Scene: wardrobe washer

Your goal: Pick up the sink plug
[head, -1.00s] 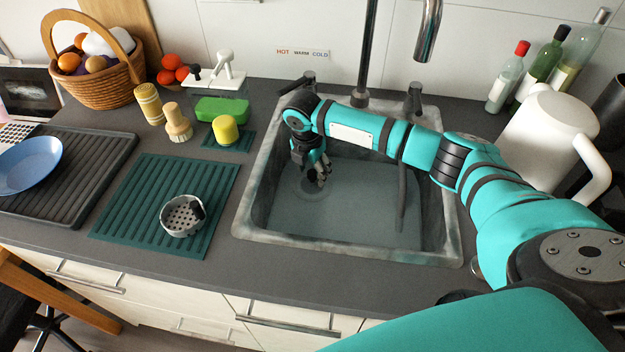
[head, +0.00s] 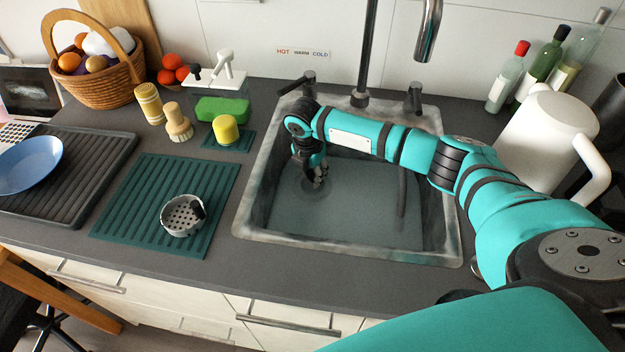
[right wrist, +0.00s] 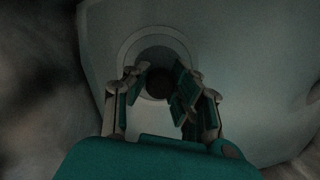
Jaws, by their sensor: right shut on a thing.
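The sink (head: 350,243) is a worn grey basin with a round drain at its left side. My right gripper (head: 317,182) reaches down into the sink, with its fingers at the drain. In the right wrist view, the fingers (right wrist: 160,86) are closed around a small dark round thing, the sink plug (right wrist: 158,84), in front of the pale drain ring (right wrist: 131,45). The picture is dark, so I cannot tell whether the plug is clear of the drain. In the head view the plug is hidden by the fingers. My left gripper is not in view.
A metal strainer (head: 180,218) lies on a teal mat (head: 135,222) at the left. A white jug (head: 540,140) and several bottles stand at the right. The counter's front strip is clear.

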